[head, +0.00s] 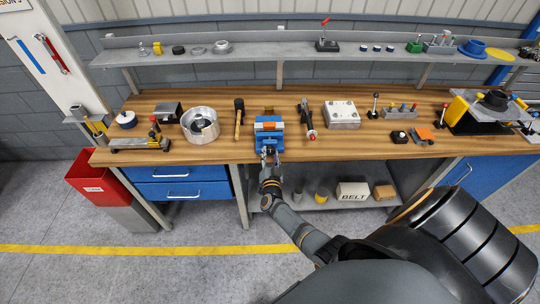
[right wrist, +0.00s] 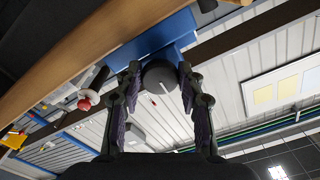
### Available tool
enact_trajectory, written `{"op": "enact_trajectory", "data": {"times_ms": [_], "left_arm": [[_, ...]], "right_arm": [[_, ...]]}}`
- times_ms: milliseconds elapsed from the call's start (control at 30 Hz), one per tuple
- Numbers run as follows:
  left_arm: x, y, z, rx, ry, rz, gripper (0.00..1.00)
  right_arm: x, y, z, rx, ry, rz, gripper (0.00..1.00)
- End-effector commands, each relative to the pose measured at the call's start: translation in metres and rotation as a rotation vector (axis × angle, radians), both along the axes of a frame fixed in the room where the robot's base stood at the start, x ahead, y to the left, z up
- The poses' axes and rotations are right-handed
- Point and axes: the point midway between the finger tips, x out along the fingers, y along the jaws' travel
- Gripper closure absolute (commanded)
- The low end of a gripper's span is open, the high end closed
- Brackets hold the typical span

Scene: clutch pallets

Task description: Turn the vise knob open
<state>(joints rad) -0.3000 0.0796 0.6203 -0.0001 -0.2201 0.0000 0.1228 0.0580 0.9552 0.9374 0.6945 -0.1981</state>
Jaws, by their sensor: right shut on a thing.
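The blue vise (head: 269,140) stands at the front edge of the wooden workbench, with an orange piece (head: 268,125) between its jaws. My right gripper (head: 270,155) reaches up to the front of the vise from below the bench edge. In the right wrist view, the round dark grey vise knob (right wrist: 160,80) sits between the two fingers of my right gripper (right wrist: 160,76), which are closed on its sides. My left gripper is not in view.
A hammer (head: 239,118) lies left of the vise and a clamp-like tool (head: 307,120) lies right of it. A silver round housing (head: 200,125) and a grey block (head: 341,115) stand farther out. Blue drawers (head: 180,190) and a lower shelf (head: 325,200) are beneath the bench.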

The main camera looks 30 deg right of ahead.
Motion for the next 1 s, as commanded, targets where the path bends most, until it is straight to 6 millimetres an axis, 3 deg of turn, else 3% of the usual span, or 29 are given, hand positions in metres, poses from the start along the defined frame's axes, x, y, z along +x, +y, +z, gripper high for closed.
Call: {"op": "enact_trajectory", "data": {"times_ms": [67, 100, 233, 633, 1000], "left_arm": [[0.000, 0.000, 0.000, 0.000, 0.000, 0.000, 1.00], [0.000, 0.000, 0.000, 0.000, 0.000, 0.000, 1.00], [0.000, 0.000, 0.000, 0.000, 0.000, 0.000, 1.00], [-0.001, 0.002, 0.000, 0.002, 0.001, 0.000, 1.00], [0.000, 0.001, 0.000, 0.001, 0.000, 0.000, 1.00]], "right_arm": [[0.000, 0.000, 0.000, -0.002, -0.001, 0.000, 0.93], [0.000, 0.000, 0.000, -0.002, -0.001, 0.000, 0.57], [0.000, 0.000, 0.000, 0.000, 0.000, 0.001, 0.40], [-0.008, 0.006, -0.001, 0.003, 0.000, 0.001, 0.40], [-0.080, 0.049, -0.001, 0.003, 0.001, -0.001, 0.40]]}}
